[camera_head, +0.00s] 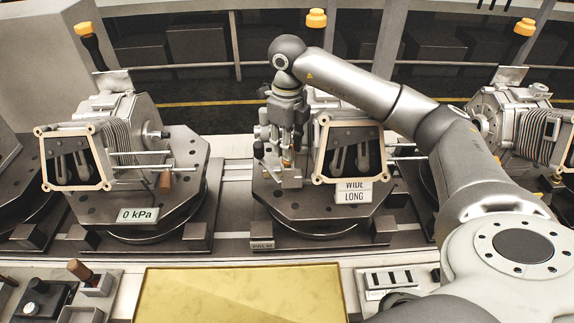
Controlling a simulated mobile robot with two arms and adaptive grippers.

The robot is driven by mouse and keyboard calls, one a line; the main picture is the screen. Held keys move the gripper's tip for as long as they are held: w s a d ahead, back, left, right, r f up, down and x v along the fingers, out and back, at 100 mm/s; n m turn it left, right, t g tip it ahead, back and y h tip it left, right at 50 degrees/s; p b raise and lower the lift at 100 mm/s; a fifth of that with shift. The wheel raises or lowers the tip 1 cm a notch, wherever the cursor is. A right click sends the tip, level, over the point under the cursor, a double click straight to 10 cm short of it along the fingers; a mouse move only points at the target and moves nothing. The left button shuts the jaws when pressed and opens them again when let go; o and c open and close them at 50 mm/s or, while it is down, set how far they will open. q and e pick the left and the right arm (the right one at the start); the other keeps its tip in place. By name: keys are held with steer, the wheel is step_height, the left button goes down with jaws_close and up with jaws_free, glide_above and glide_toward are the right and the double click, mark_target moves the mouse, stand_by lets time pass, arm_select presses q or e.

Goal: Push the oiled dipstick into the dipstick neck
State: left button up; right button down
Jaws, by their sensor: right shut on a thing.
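My right gripper (287,148) reaches down from above at the left side of the middle engine unit (322,150). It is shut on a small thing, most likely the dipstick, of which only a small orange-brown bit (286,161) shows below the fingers. The fingers and the wrist hide most of it. A short grey upright part (291,180) stands just below the fingertips and may be the dipstick neck. I cannot tell whether the dipstick is inside it or only above it. My left gripper is not in view.
Similar units stand left (120,130) and right (530,125) on the conveyor. A yellow panel (240,295) lies in front, with small trays (92,285) beside it.

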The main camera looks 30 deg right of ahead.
steer(key=shift+s+a+f, duration=0.15)
steer(key=shift+s+f, duration=0.05)
steer(key=shift+f, duration=0.35)
steer(key=c, duration=1.1)
jaws_free()
steer(key=shift+o, duration=0.2)
step_height(320, 180, up, 8)
steer(key=shift+w+f, duration=0.1)
steer(key=shift+w, duration=0.05)
steer(key=shift+r, duration=0.55)
